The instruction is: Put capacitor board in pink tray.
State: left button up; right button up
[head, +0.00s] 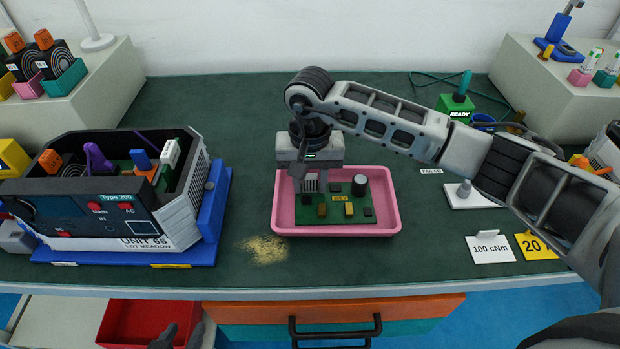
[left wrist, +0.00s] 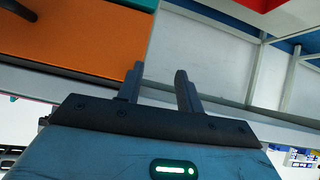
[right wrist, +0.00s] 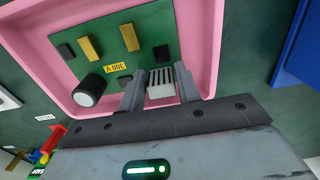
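The pink tray (head: 388,229) stands on the bench in the middle of the head view. The green capacitor board (head: 335,215) lies inside it, with a black capacitor, yellow parts and a finned heat sink; it also shows in the right wrist view (right wrist: 140,25). My right gripper (head: 309,182) points down over the tray's left part. In the right wrist view, its fingers (right wrist: 161,82) flank the heat sink closely and seem to touch both sides. My left gripper (head: 176,338) is low at the front edge, beside the red bin. In the left wrist view (left wrist: 158,85) its fingers are apart and empty.
A 100 cNm card (head: 490,249), a yellow card (head: 536,246) and a white stand (head: 470,196) are at the right. A red bin (head: 140,318) and an orange drawer (head: 240,313) lie below the bench edge.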

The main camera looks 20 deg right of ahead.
jog(key=shift+o, duration=1.2)
jog(key=shift+r+p, duration=0.3)
jog(key=shift+p, duration=0.05)
notch_tip(320, 180, up, 12)
jog(key=b, duration=0.2)
jog(key=shift+f, duration=0.15)
